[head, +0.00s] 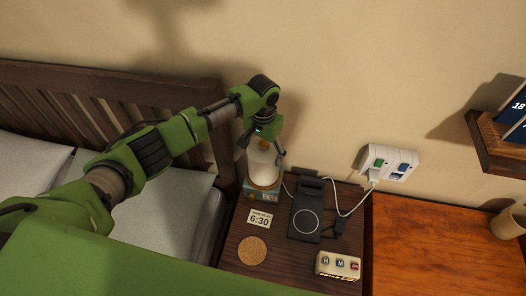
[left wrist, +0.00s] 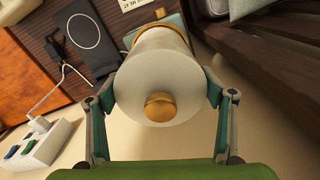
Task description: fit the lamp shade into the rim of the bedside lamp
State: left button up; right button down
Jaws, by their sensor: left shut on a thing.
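The white lamp shade (head: 263,163) is a pale tapering piece at the back left of the nightstand. In the left wrist view the shade (left wrist: 150,68) shows its round top with a gold knob (left wrist: 159,107). My left gripper (head: 264,146) comes from above and is shut on the shade, with one finger on each side (left wrist: 161,92). The bedside lamp has a teal base (head: 261,194) directly below the shade. A gold rim (left wrist: 162,27) shows around the shade's lower end; I cannot tell whether the shade is fully seated in it. My right gripper is out of view.
On the nightstand are a black charging pad (head: 306,222), a 6:30 card (head: 260,219), a cork coaster (head: 252,250) and a small button box (head: 338,265). A white power strip (head: 389,162) with cables is at right. The bed's headboard (head: 60,95) stands left.

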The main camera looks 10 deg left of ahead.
aim_at(263, 145)
pick_arm(q)
jog(key=shift+f, duration=0.5)
dwell(0.6)
jog(key=o, duration=1.4)
jog(key=shift+r, duration=0.1)
jog(key=shift+r+p, duration=2.4)
jog(key=shift+p, duration=0.05)
